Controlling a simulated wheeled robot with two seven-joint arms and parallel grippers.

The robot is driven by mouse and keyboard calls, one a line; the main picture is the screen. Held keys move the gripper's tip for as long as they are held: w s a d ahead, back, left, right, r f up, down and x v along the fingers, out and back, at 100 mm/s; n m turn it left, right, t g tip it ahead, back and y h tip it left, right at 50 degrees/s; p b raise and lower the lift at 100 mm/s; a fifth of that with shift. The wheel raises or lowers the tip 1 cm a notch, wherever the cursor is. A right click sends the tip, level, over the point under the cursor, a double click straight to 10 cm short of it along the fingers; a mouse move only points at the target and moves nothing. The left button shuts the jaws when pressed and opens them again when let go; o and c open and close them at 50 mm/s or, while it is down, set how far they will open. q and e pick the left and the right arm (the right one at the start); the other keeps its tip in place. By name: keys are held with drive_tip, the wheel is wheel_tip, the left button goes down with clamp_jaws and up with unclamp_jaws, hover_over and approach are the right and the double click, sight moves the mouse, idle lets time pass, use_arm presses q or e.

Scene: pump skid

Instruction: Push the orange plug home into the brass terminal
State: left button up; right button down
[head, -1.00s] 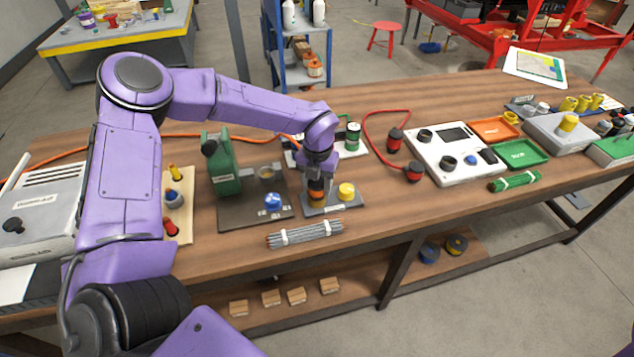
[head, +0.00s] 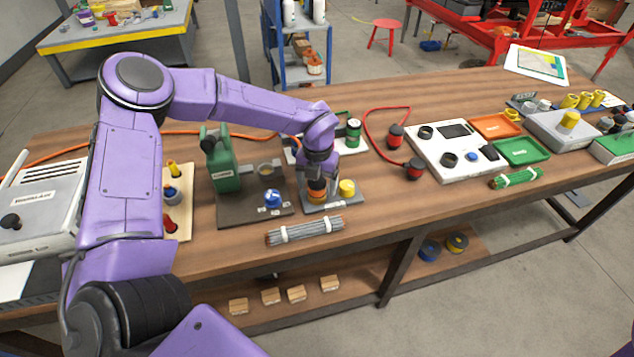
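The orange plug (head: 317,184) stands upright at the left part of a small grey plate (head: 330,205), beside a yellow round cap (head: 347,188). My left gripper (head: 317,174) points straight down over the plug, at or touching its top. The fingers are small and dark here, and the wrist covers part of them, so I cannot tell whether they are closed around the plug. The brass terminal under the plug is mostly hidden, and I cannot tell how deep the plug sits. My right gripper is out of view.
A green device and blue knob (head: 272,198) stand on a dark plate left of the plug. A bundle of grey rods (head: 304,231) lies in front. A green cylinder (head: 353,132) stands behind. A red cable with red-black plugs (head: 414,168) lies right. Bare wood lies between.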

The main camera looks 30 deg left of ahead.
use_arm(q)
wheel_tip(320, 180, up, 11)
drive_tip(key=shift+f+b, duration=0.2)
drive_tip(key=shift+b, duration=0.6)
